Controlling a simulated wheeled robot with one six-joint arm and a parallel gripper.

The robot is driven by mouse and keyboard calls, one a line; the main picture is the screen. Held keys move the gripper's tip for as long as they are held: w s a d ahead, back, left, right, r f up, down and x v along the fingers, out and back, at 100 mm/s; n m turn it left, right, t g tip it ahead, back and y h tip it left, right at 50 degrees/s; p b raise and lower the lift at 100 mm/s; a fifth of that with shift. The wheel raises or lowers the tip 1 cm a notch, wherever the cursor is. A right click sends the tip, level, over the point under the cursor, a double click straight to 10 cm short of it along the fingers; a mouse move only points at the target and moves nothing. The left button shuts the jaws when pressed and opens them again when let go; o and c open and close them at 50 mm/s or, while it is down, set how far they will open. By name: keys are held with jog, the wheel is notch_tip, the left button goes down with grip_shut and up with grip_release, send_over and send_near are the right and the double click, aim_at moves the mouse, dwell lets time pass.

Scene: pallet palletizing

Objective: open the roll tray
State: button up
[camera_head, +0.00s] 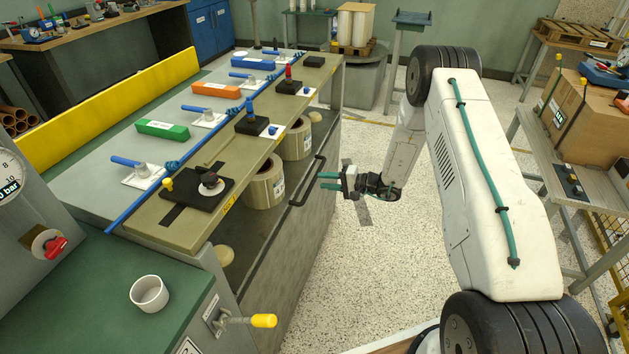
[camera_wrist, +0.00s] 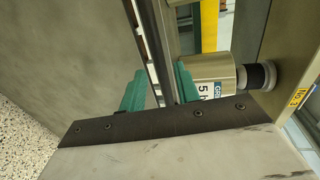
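The roll tray (camera_head: 307,222) is a grey drawer-like front under the bench, with a dark bar handle (camera_head: 297,198) along its upper edge. Pale rolls (camera_head: 266,186) with labels stand behind this front, under the bench top. My gripper (camera_head: 322,181) has two teal fingers pointing left at the handle, just short of it in the head view. The fingers are apart with nothing gripped. In the wrist view, a dark bar (camera_wrist: 153,45) shows between the two fingers (camera_wrist: 162,88). Whether the fingertips reach past the bar is hard to tell.
The bench top (camera_head: 206,218) above carries a black base with a knob (camera_head: 210,184) and several levers. A green cabinet (camera_head: 90,290) with a white cup (camera_head: 149,293) and a yellow-tipped lever (camera_head: 263,321) stands at front left. Speckled floor right of the tray is open.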

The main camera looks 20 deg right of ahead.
aim_at(314, 178)
jog(key=shift+x, duration=2.35)
grip_shut()
